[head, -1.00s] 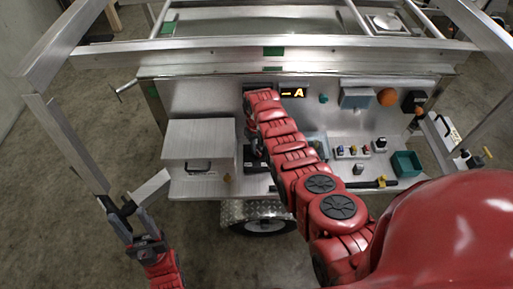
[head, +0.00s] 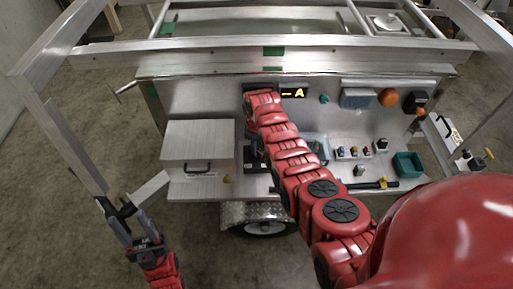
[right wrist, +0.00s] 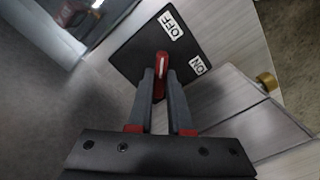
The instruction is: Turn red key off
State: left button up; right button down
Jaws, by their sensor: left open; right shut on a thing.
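The red key (right wrist: 161,62) with a white line on it stands on a black plate (right wrist: 136,53) in the right wrist view. The plate bears an OFF label (right wrist: 171,25) and an ON label (right wrist: 198,66). My right gripper (right wrist: 163,74) is shut on the red key, with one finger on each side. The key's lower part is hidden between the fingers. In the head view my right arm covers the key. My left gripper (head: 115,204) is open and empty at the lower left, well away from the panel.
A silver box (head: 199,146) with a black handle stands left of my right arm. Aluminium frame bars (head: 270,55) cross above the panel.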

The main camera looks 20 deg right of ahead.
jog(key=c, duration=0.8)
grip_release()
jog(key=shift+c, duration=0.2)
jog(key=shift+r, duration=0.1)
notch_tip(320, 180, up, 7)
jog(key=shift+w+r+b, duration=0.1)
jog(key=shift+b, duration=0.95)
notch_tip(320, 180, up, 10)
jog(key=p, duration=0.8)
jog(key=shift+s, duration=0.2)
